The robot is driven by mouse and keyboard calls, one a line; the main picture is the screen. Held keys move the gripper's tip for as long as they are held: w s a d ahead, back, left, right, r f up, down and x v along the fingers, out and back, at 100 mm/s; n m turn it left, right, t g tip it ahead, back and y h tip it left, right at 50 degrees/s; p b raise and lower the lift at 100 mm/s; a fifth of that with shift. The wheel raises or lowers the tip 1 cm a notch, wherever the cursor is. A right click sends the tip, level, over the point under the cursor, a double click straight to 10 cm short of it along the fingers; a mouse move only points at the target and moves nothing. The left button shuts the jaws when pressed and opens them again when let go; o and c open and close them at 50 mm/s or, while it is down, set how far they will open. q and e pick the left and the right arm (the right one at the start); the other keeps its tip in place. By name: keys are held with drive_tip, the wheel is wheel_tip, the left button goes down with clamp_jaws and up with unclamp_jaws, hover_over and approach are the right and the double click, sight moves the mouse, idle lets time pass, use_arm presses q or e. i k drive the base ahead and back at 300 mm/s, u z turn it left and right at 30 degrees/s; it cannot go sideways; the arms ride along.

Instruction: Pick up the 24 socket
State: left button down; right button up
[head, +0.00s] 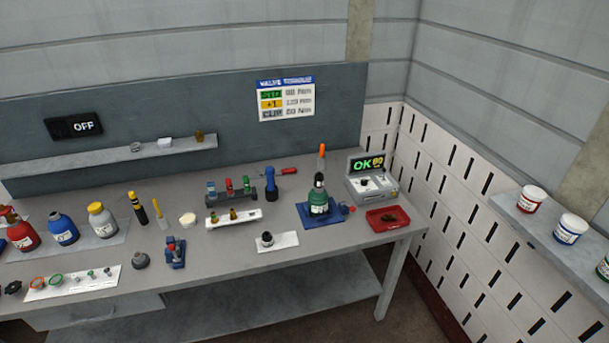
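A dark, socket-like piece (267,238) stands on a small white tray (287,241) near the front of the grey workbench (215,262). Several small metal pieces (91,273) stand on a longer white strip (45,293) at the left front, beside an orange ring and a green ring. No size marking is legible, so I cannot tell which piece is the 24 socket. Neither of my grippers shows in this view.
Red, blue and yellow-capped bottles stand at the left. The bench front right of the small white tray is clear.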

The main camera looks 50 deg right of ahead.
sight(318, 181)
drive_tip(key=z, duration=0.55)
drive_tip(key=i, duration=0.9)
drive_tip(key=z, duration=0.8)
